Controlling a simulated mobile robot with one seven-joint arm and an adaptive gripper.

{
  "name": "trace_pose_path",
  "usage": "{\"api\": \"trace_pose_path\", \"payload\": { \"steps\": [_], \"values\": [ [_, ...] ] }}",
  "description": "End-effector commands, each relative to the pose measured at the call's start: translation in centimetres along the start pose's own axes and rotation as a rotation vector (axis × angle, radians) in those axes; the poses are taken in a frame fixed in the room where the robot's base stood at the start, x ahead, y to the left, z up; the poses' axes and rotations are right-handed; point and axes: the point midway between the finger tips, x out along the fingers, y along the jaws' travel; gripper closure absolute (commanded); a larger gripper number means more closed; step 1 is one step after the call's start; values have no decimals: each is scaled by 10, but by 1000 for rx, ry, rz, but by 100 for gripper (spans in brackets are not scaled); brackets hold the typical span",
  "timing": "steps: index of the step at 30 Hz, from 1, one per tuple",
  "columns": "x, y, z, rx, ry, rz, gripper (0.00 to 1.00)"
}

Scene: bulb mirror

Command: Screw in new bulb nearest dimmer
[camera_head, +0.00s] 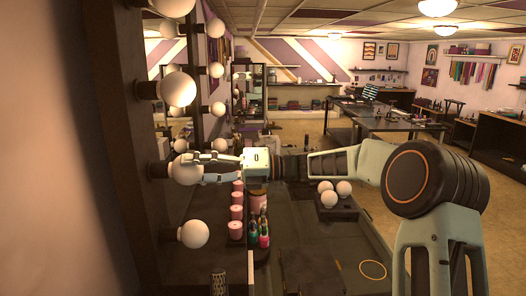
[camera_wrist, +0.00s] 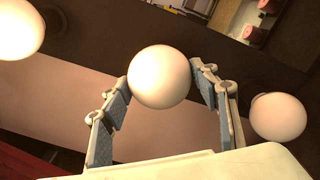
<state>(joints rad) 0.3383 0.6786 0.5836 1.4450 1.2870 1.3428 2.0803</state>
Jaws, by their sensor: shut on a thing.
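My gripper (camera_head: 192,168) is shut on a round white bulb (camera_head: 184,170) at the dark mirror frame on the left. The held bulb (camera_wrist: 160,77) sits between the two finger pads in the wrist view. In the head view it lines up with a black socket (camera_head: 157,170) and appears to touch it; I cannot tell how far it is threaded. Another white bulb (camera_head: 193,234) is on the frame below it, and a larger-looking bulb (camera_head: 177,89) is above. I cannot make out the dimmer clearly.
Several pink jars (camera_head: 237,213) and small coloured bottles (camera_head: 264,236) stand on the dark counter by the mirror, below my arm. A dark tray (camera_head: 342,214) holds three white bulbs. In the wrist view, neighbouring bulbs flank the held one, left (camera_wrist: 18,28) and right (camera_wrist: 278,117).

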Motion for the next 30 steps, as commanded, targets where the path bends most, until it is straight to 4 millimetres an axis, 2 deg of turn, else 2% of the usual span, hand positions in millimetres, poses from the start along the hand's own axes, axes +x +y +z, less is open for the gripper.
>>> {"api": "trace_pose_path", "payload": {
  "steps": [1, 2, 4, 14, 24, 30],
  "values": [
    [0, 2, 2, -3, -4, 2, 76],
    [0, 2, 2, -3, -4, 2, 44],
    [0, 2, 2, -4, -3, 2, 36],
    [0, 0, 0, -27, -1, 1, 36],
    [0, -2, -1, -321, -1, 0, 36],
    [0, 0, 0, -403, -1, 0, 36]
  ]
}}
